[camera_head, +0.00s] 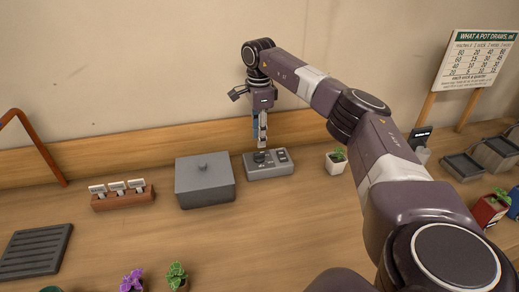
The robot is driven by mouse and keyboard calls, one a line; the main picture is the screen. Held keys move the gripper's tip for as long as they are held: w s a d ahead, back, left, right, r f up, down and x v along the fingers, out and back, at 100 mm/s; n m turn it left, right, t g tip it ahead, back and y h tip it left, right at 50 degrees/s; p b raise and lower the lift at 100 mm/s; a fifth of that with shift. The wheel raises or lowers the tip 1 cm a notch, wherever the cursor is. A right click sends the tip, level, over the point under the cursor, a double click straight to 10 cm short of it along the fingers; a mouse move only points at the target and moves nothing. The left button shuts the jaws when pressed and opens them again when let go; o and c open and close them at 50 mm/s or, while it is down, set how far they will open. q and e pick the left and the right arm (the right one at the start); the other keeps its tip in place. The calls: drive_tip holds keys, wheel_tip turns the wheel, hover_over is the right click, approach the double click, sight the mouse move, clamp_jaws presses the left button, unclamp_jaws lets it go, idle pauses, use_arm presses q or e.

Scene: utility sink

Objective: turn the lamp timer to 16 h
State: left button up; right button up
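The lamp timer looks to be the small grey box (268,170) on the wooden counter near the back wall. It has a dark round knob (260,156) on its left part and dark controls on its right part. Its markings are too small to read. My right gripper (262,146) points straight down at the knob, with its fingertips at or just above it. I cannot tell whether the fingers touch or grip the knob. My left gripper is not in view.
A grey lidded box (205,182) stands just left of the timer. A small potted plant (336,161) stands to its right. A brick-coloured holder with white tags (123,198) and a slatted dark tray (35,251) are at left. The counter in front of the timer is clear.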

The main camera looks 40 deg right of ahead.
sight(259, 153)
wheel_tip(259, 153, down, 6)
drive_tip(key=shift+f+p, duration=0.1)
drive_tip(key=shift+p, duration=0.4)
drive_tip(key=shift+c, duration=0.4)
clamp_jaws()
